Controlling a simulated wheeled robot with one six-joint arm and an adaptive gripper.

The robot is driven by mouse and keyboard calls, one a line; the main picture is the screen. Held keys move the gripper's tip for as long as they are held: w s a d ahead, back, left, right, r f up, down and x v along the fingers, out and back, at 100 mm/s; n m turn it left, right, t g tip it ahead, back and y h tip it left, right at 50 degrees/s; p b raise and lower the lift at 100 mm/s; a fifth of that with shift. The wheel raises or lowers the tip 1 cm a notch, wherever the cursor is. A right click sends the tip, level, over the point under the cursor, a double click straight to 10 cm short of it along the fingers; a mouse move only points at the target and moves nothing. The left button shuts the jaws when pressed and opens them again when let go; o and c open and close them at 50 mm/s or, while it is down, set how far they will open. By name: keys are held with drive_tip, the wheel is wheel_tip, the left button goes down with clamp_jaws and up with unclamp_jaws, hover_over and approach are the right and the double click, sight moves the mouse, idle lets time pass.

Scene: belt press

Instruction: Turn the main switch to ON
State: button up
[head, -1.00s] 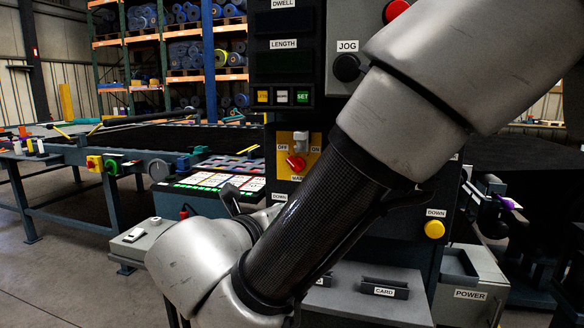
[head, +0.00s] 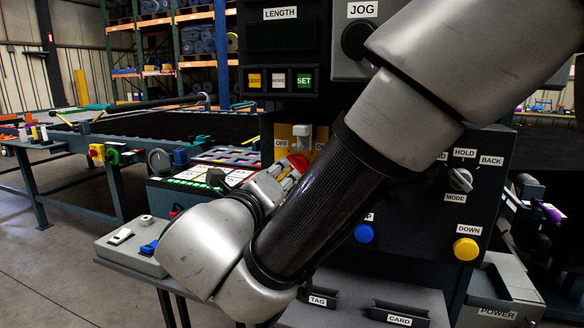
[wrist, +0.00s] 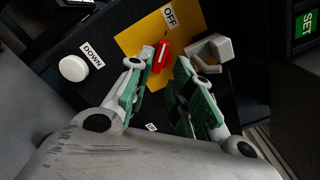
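The main switch has a red handle (wrist: 161,57) on a yellow plate (wrist: 133,40) with an OFF label (wrist: 170,15). The handle points towards the OFF side. In the head view the red handle (head: 298,162) is partly hidden by my gripper (head: 284,178), and my arm covers part of the plate's right side. In the wrist view my gripper (wrist: 158,66) is open, its two green-padded fingers apart with the handle between their tips. Gaps show on both sides of the handle; I cannot tell whether a finger touches it.
A pale grey block (wrist: 208,50) sticks out beside the handle, close to my right-hand finger; it also shows in the head view (head: 302,132). A lit panel (head: 205,178) and a grey switch box (head: 133,244) stand left.

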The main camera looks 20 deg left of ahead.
drive_tip(key=w, duration=0.5)
drive_tip(key=shift+w+d, duration=0.15)
drive_tip(key=shift+d, duration=0.05)
clamp_jaws()
